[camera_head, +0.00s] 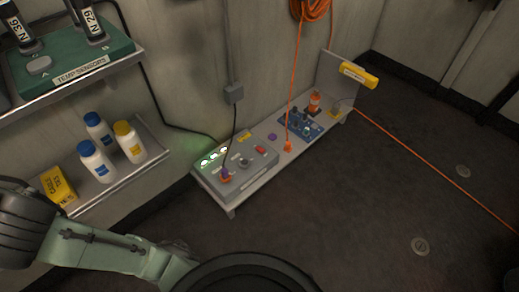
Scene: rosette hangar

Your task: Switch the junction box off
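A grey box (250,172) with a control panel sits on the near left end of a low bench; it looks like the junction box. Its panel has a row of lit green-white lights (214,156), a dark round knob (244,162), a red part (260,150) and a yellow label (244,136). A purple and orange plug (226,175) with a dark cable stands at its front left. The switch position is too small to read. My green arm link shows at lower left, apart from the box. My gripper is not in view.
The low bench (226,209) also bears a blue tray (301,124) and an orange bottle (314,102). An orange cord (299,80) hangs down to it. A shelf (132,175) with bottles juts out at left. The floor (350,200) in front is clear except for a cord.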

